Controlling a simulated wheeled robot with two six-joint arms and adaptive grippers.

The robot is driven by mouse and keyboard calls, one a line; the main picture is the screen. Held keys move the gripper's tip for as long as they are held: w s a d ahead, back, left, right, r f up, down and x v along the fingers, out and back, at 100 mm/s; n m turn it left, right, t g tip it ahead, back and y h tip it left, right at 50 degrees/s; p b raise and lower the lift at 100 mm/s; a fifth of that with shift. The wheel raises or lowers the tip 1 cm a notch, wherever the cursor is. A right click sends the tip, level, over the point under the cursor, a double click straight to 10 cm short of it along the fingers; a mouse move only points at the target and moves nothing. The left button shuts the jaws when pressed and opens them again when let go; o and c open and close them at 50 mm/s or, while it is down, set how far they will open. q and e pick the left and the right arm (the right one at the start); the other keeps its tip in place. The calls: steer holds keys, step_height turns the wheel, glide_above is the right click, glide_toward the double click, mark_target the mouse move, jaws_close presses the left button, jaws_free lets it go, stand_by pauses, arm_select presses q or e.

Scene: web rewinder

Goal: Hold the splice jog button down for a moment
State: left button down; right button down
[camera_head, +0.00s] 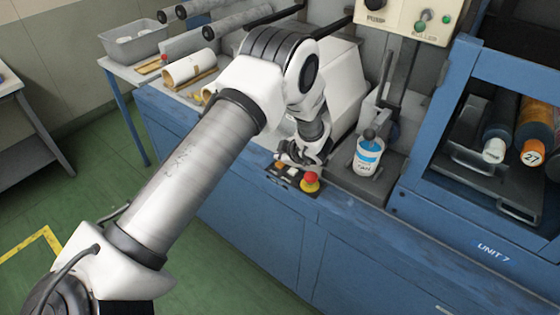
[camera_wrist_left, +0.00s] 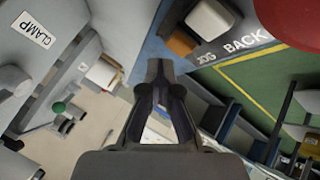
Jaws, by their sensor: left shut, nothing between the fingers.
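My left gripper (camera_head: 297,158) is shut and empty. It points down at a small control panel on the blue machine's front ledge. In the left wrist view its closed fingertips (camera_wrist_left: 165,64) are close to an orange button (camera_wrist_left: 182,43), which has the label "JOG" (camera_wrist_left: 206,58) beside it. I cannot tell whether they touch. A white button (camera_wrist_left: 213,20) with the label "BACK" (camera_wrist_left: 246,41) is next to it. In the head view the gripper partly hides the panel. My right gripper is not in view.
A red mushroom button (camera_head: 310,181) is close beside the gripper. A labelled bottle (camera_head: 368,155) stands right of the panel. A grey box (camera_head: 135,42) is at the back left. The green floor (camera_head: 110,190) is clear in front.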

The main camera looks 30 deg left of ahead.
mark_target(280, 165)
arm_select(q)
step_height(280, 165, up, 5)
steer(key=p, duration=0.4)
stand_by(0.6)
steer(key=shift+s+f, duration=0.1)
steer(key=shift+f, duration=0.1)
steer(key=s+d+f+m+h+b, duration=0.2)
steer(key=s+d+f+m, duration=0.1)
steer(key=s+f+m, duration=0.95)
steer(key=s+d+f+m+g+h, duration=0.1)
steer(key=s+d+f+m+h, duration=0.1)
steer(key=s, duration=0.6)
steer(key=s+d+f+m+g+h+b, duration=0.1)
steer(key=s+d+m, duration=0.3)
steer(key=s, duration=0.4)
steer(key=s+d+f+m+g+h+b, duration=0.1)
steer(key=s+d+f+m+h, duration=0.1)
steer(key=s, duration=0.6)
steer(key=d+m+h, duration=0.1)
steer(key=d, duration=0.1)
steer(key=shift+s+d+f+g+h, duration=0.25)
steer(key=shift+d+f+g+h, duration=0.05)
